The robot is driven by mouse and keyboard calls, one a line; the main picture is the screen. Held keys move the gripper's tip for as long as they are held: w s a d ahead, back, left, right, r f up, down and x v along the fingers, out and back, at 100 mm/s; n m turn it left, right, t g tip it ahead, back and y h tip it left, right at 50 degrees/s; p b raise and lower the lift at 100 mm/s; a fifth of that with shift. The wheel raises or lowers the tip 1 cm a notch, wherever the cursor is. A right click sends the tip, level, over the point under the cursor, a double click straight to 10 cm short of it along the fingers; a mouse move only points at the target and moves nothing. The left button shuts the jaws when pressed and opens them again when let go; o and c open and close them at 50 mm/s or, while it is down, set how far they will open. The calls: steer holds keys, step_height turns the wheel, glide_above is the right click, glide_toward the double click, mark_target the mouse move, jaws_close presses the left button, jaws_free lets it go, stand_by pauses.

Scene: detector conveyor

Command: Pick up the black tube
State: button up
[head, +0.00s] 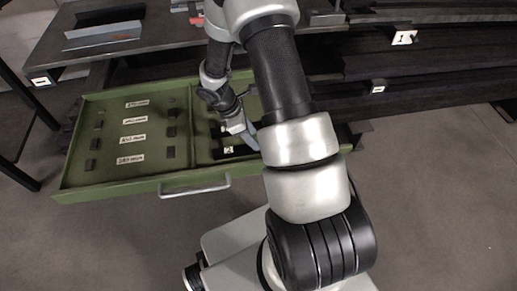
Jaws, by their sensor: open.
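An open green drawer (75,180) juts out from the bench, with a divider between its left and right parts. In its right part a dark, tube-like piece (238,152) lies on the floor beside a small white label marked 2. It may be the black tube, but my arm covers much of this area. My gripper (243,134) points down into the right part of the drawer, close to the dark piece. It is open. I cannot tell whether its fingers touch the piece.
Several small black blocks (171,131) and white labels (132,139) sit in the drawer's left part. A silver handle (195,190) is on the drawer front. A grey metal channel (103,36) lies on the dark bench (60,53) behind. Dark rails run right. The floor at right is clear.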

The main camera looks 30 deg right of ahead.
steer(key=b+x, duration=0.1)
steer(key=x, duration=0.4)
steer(key=shift+w+a+f+b, duration=0.15)
steer(key=shift+f+b, duration=0.1)
steer(key=shift+b, duration=0.05)
steer(key=shift+r, duration=0.1)
jaws_close()
